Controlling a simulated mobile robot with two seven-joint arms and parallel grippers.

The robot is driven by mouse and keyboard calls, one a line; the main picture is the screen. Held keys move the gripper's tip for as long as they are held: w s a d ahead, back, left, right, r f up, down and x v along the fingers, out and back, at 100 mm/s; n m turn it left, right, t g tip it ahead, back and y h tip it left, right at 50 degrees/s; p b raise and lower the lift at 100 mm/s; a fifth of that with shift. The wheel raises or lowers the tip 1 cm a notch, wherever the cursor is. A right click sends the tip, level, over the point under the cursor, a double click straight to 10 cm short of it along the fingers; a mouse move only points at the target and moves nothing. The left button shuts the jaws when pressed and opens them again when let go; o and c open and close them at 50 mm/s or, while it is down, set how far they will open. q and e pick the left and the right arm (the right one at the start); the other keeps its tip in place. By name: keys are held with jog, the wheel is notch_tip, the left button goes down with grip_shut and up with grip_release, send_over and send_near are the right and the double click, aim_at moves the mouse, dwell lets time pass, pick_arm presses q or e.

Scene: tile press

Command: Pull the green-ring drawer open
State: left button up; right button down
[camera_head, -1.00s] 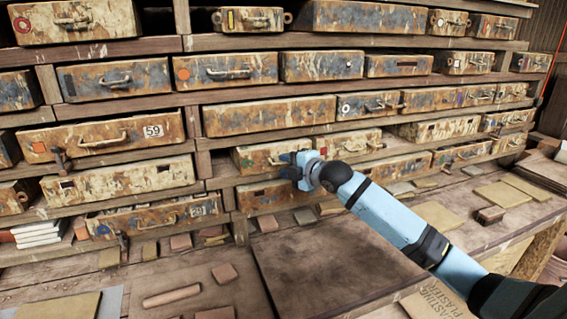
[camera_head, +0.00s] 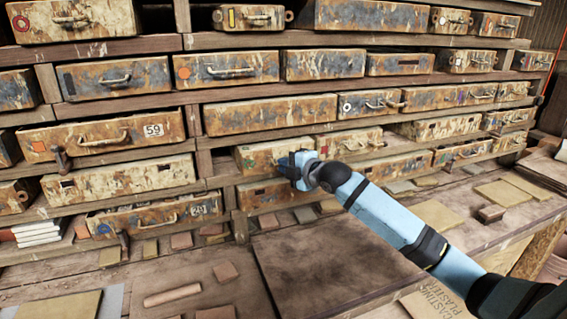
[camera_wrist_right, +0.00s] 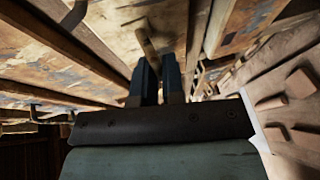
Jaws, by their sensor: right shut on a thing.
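The green-ring drawer (camera_head: 258,157) is a worn cream and rust drawer in the middle of the lower rack, with a green mark at the left of its front. It stands slightly out of its slot. My right gripper (camera_head: 287,167) is at its front, shut on the handle, and hides most of that handle. In the right wrist view the dark fingers (camera_wrist_right: 159,78) close around the handle (camera_wrist_right: 147,42). My left gripper is not in view.
A cream drawer (camera_head: 350,142) is close on the right, and another drawer (camera_head: 268,195) lies just below. A knobbed lever (camera_head: 62,160) sticks out at left.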

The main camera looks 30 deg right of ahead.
jog(key=s+a+p, duration=0.2)
jog(key=s+a, duration=0.1)
jog(key=s, duration=0.8)
jog(key=shift+s+f, duration=0.15)
jog(key=shift+s, duration=0.1)
jog(key=c, duration=1.4)
grip_release()
jog(key=shift+o, duration=0.8)
jog(key=shift+d, duration=0.1)
jog(key=b+v, duration=0.1)
jog(key=v, duration=1.2)
jog(key=shift+s+r, duration=0.25)
jog(key=shift+s, duration=0.15)
